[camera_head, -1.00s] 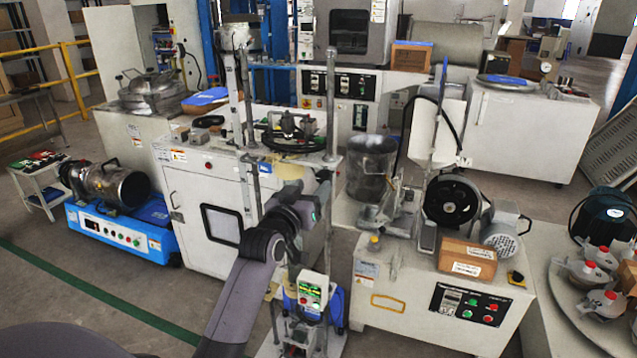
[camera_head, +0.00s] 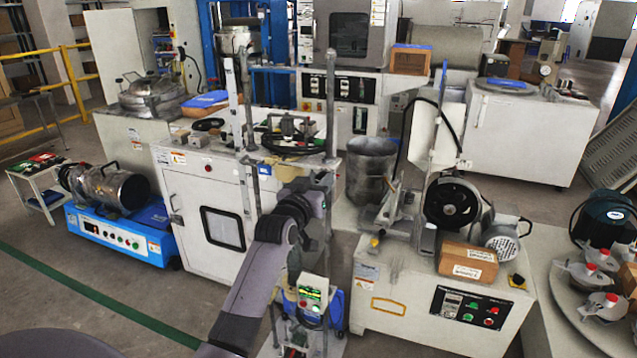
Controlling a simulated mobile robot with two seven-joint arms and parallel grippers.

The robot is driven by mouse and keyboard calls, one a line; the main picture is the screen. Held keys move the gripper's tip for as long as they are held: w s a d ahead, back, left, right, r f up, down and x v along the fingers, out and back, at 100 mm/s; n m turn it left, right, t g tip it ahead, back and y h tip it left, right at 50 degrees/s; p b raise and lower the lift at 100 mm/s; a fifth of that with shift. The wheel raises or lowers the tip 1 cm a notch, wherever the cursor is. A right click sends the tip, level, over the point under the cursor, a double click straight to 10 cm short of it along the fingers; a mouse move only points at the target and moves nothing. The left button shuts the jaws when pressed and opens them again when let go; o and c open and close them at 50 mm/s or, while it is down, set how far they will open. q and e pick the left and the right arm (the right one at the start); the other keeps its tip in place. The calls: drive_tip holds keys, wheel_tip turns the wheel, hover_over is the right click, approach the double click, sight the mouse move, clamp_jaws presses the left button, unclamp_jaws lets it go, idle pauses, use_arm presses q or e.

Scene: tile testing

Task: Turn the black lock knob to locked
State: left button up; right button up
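My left arm rises from the bottom of the head view. Its gripper (camera_head: 325,178) is in front of the right side of the white cabinet machine (camera_head: 182,195). The fingers blend into the grey posts behind them, so their opening is unclear. A black lock knob cannot be made out with certainty. My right gripper is not in view.
A grinder bench with a control panel (camera_head: 468,307) and a cardboard box (camera_head: 467,262) stands at right. A small device with a green display (camera_head: 310,294) stands near my forearm. A blue-based machine (camera_head: 120,236) is at left. Floor is clear at lower left.

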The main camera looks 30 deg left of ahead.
use_arm(q)
drive_tip(key=shift+m+p, duration=0.3)
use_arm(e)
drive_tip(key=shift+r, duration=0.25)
use_arm(q)
drive_tip(key=m+p, duration=0.2)
drive_tip(key=shift+r+m, duration=0.15)
drive_tip(key=shift+m, duration=0.15)
drive_tip(key=shift+m+p, duration=0.4)
drive_tip(key=shift+p, duration=0.1)
drive_tip(key=m+p, duration=0.4)
drive_tip(key=m, duration=0.9)
drive_tip(key=shift+d+g, duration=0.1)
drive_tip(key=shift+g, duration=0.2)
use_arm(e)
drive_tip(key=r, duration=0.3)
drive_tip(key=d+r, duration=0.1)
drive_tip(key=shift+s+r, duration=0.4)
use_arm(q)
drive_tip(key=shift+m, duration=0.4)
drive_tip(key=o, duration=1.1)
drive_tip(key=shift+c, duration=0.2)
